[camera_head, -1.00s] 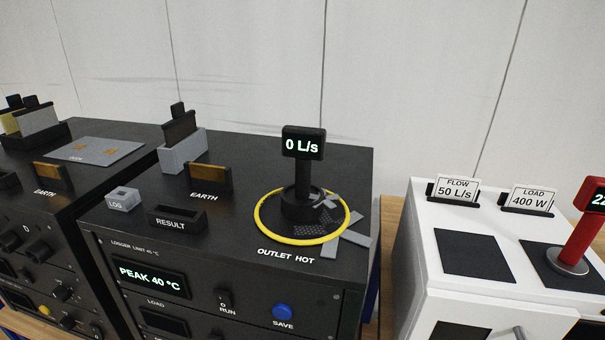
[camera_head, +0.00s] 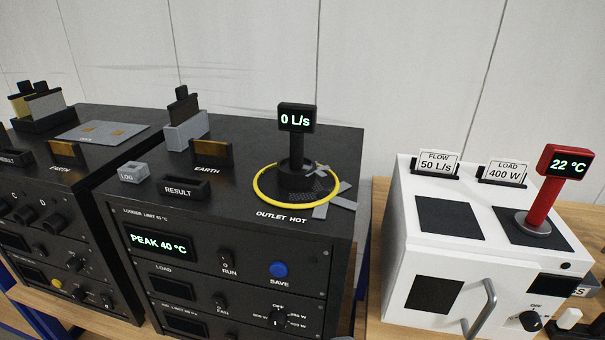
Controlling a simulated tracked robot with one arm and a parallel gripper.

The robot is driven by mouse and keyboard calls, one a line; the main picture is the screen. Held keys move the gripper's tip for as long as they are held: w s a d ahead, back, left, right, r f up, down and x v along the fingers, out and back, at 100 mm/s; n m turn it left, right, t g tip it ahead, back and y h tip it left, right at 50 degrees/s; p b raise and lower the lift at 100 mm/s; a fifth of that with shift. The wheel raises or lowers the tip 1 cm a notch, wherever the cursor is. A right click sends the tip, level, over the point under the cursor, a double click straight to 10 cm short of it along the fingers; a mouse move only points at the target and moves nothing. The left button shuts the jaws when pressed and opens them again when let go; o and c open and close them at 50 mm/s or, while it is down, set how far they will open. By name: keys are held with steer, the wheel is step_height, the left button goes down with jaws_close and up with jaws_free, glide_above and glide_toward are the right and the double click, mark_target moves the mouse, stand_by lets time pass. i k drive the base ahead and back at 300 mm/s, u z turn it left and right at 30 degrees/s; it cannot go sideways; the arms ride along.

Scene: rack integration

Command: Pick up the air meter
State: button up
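The air meter (camera_head: 297,140) is a black upright stem on a round black base, with a small screen on top reading "0 L/s". It stands upright inside a yellow ring (camera_head: 262,199) marked "OUTLET HOT", on the right part of the black logger unit's top (camera_head: 232,205). Grey strips (camera_head: 336,202) lie at the right side of the ring. My gripper is not in view, and nothing visible touches the meter.
A red meter (camera_head: 546,195) reading "22 °C" stands on the white box (camera_head: 398,240) at right. Flow (camera_head: 438,164) and load cards stand behind it. A grey block (camera_head: 185,130) with a black upright piece stands behind the ring to the left. A gap separates the units.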

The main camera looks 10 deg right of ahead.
mark_target(296, 171)
steer(key=u, duration=0.05)
steer(key=k, duration=0.15)
steer(key=z, duration=0.35)
steer(key=i, duration=1)
steer(key=z, duration=0.25)
